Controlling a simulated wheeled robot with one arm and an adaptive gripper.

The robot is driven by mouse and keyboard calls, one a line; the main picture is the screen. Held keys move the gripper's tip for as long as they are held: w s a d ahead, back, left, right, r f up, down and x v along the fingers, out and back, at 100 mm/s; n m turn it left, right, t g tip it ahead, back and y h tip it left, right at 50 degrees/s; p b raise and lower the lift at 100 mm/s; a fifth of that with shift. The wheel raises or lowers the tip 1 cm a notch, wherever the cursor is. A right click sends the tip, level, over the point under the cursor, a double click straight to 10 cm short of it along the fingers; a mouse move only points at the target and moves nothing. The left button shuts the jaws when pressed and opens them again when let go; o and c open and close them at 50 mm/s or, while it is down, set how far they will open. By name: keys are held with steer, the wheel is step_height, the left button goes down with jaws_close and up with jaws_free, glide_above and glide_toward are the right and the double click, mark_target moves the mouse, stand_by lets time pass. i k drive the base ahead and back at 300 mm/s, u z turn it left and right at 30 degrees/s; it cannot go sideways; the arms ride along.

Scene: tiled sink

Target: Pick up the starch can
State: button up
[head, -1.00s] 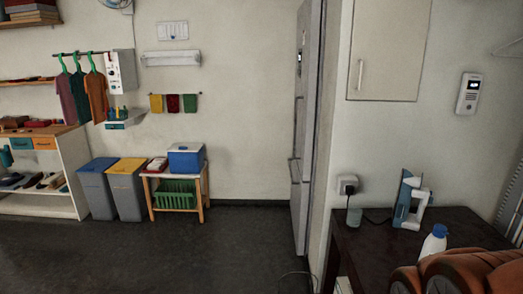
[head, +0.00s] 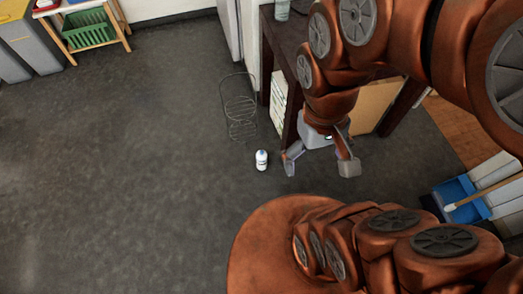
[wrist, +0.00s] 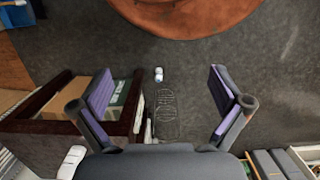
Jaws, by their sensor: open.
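A small white can (head: 261,160) with a bluish top stands on the dark floor; I take it for the starch can, but its label is too small to read. It also shows small in the wrist view (wrist: 158,75), in the gap between the fingers and well beyond them. My gripper (head: 319,163) is open and empty, to the right of the can in the head view, with its fingers pointing down and apart from it. Both spread fingers show in the wrist view (wrist: 160,80).
A wire rack (head: 240,108) stands on the floor just behind the can. A dark table (head: 285,50) with a translucent bottle (head: 281,10) on it is beside my arm. A blue dustpan (head: 460,197) lies at the right. Floor left of the can is clear.

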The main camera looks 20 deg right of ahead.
mark_target(262, 159)
steer(key=u, duration=2.25)
steer(key=k, duration=1.25)
steer(key=z, duration=0.95)
